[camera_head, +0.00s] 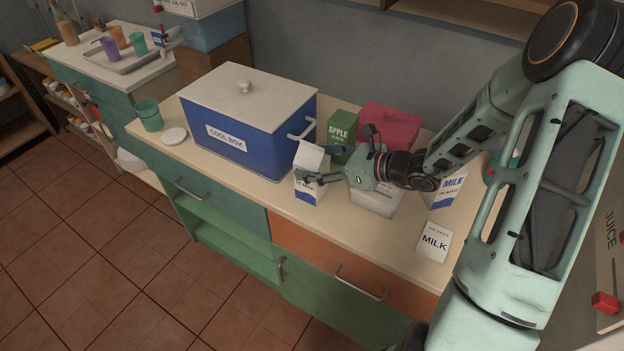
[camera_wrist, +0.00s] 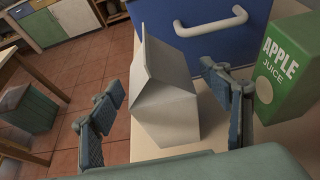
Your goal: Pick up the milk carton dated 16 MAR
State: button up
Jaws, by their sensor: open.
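A white milk carton (camera_head: 309,165) with a blue-trimmed label and a gabled top stands upright on the counter, right of the cool box. My gripper (camera_head: 319,164) is open, with one finger on each side of this carton. In the wrist view the carton's plain side (camera_wrist: 166,112) shows between the spread fingers (camera_wrist: 163,85). Another milk carton (camera_head: 447,191) stands to the right, partly behind my arm, its date unclear. A white card marked MILK (camera_head: 434,242) lies near the counter's front edge, its small line unreadable.
The blue cool box (camera_head: 245,122) with its handle (camera_wrist: 212,23) stands close beyond the carton. A green apple juice carton (camera_head: 342,128), also in the wrist view (camera_wrist: 288,70), and a pink box (camera_head: 392,125) stand behind. A white container (camera_head: 374,203) lies below my gripper.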

jog(key=shift+w+a+f, duration=0.2)
jog(key=shift+a, duration=0.15)
jog(key=shift+r, duration=0.1)
grip_shut()
dwell(0.3)
